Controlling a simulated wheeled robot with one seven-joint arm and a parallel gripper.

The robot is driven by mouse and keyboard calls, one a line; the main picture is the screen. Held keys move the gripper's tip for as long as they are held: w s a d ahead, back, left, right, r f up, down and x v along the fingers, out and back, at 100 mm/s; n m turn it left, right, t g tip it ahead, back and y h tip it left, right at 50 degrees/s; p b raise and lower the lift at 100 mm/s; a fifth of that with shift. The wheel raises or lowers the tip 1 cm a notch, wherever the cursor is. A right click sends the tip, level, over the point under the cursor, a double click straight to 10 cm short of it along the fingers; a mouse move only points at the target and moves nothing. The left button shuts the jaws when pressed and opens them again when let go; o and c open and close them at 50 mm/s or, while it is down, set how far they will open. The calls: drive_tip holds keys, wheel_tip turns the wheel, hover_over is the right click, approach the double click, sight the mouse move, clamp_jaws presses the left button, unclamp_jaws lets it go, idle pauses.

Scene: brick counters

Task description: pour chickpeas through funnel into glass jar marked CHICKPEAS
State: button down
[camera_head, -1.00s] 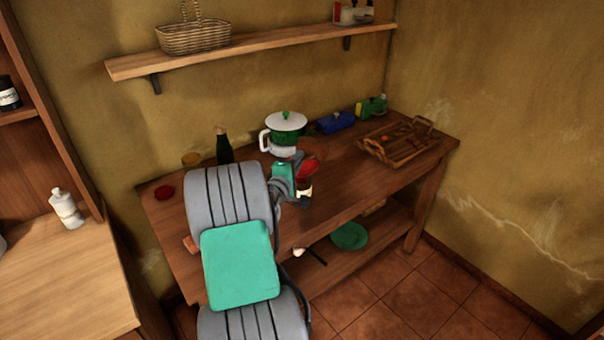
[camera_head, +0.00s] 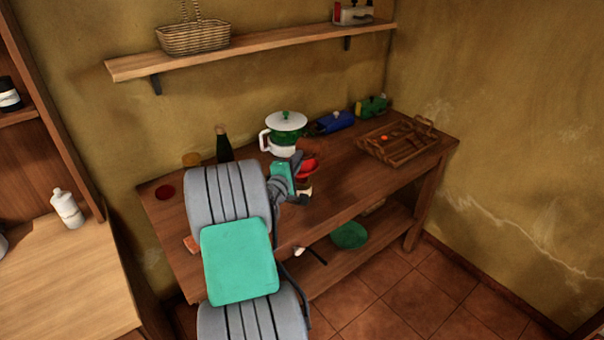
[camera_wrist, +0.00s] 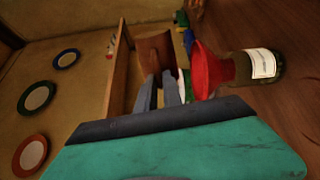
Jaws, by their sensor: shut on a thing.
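The glass jar (camera_wrist: 240,65) stands on the brown counter (camera_head: 345,185), with a white label whose writing I cannot read. The red funnel (camera_wrist: 210,70) sits in its mouth. The funnel (camera_head: 308,168) also shows in the head view, partly behind my gripper. My gripper (camera_wrist: 160,75) is shut on a brown container (camera_wrist: 155,50), held above and beside the funnel. The container (camera_head: 312,146) is partly hidden in the head view, and I cannot tell its exact tilt. No chickpeas can be made out.
A white and green pot (camera_head: 285,135) stands behind my gripper. A dark bottle (camera_head: 223,145) is to its left. A blue box (camera_head: 335,122) and a wooden tray (camera_head: 378,150) are to the right. A shelf (camera_head: 255,45) hangs above. The counter's front right is clear.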

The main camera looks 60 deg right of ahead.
drive_tip(key=shift+w+r+n+p, duration=0.15)
drive_tip(key=shift+w+n+p, duration=0.05)
drive_tip(key=shift+n+p, duration=0.5)
idle(1.1)
